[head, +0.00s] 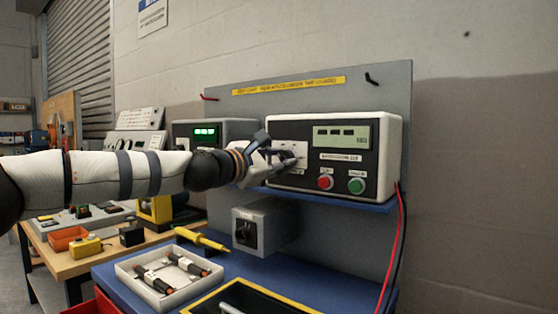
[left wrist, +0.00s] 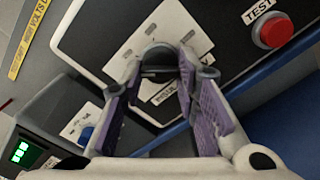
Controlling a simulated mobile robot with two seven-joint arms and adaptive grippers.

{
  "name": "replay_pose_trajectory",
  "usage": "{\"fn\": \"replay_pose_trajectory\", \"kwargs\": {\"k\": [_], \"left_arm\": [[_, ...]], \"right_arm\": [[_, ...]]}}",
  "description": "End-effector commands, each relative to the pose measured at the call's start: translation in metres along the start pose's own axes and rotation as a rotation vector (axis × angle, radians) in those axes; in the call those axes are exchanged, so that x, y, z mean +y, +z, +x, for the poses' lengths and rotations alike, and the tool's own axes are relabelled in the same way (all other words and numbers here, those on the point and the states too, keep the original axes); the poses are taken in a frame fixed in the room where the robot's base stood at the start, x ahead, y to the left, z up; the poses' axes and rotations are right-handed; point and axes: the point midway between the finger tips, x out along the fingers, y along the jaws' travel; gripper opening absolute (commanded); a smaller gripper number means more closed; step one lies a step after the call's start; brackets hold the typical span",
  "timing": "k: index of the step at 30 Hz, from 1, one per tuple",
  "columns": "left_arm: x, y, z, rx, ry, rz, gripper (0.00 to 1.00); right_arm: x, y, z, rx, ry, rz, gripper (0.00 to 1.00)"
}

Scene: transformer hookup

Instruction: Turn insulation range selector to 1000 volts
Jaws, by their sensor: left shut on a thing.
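The insulation tester (head: 388,128) is a white box with a black front panel on a blue shelf. Its display (head: 342,137) shows dark dashes on green. My left gripper (head: 291,158) is at the left part of this panel. In the left wrist view the purple-padded fingers (left wrist: 159,82) straddle a dark round selector knob (left wrist: 158,49) on a white scale plate, and the gripper is shut on it. The scale's lettering is too blurred to read, so I cannot tell the knob's setting. In the head view the gripper hides the knob.
A red button (head: 325,183) and a green button (head: 356,186) sit right of the gripper. A second instrument (head: 241,127) with a green display stands left. Below are a grey box (head: 264,222), a white tray (head: 137,281) and a yellow probe (head: 203,239). Red and black cables hang right.

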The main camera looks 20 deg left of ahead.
Motion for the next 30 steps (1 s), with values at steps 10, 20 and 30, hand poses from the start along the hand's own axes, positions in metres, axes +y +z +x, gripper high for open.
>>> {"fn": "replay_pose_trajectory", "kwargs": {"k": [10, 20, 30], "left_arm": [[0.0005, -0.0014, 0.0004, 0.002, -0.001, 0.326, 0.01], [0.0014, -0.0007, 0.0004, 0.002, -0.002, 0.638, 0.01], [0.0026, 0.0000, 0.0003, 0.002, -0.002, 0.962, 0.01]], "right_arm": [[0.0000, 0.0003, 0.0004, -0.002, 0.000, 0.000, 0.28], [0.0000, 0.0006, 0.0008, -0.003, 0.000, 0.000, 0.28], [0.0001, 0.0009, 0.0012, -0.004, 0.000, 0.000, 0.28]]}}
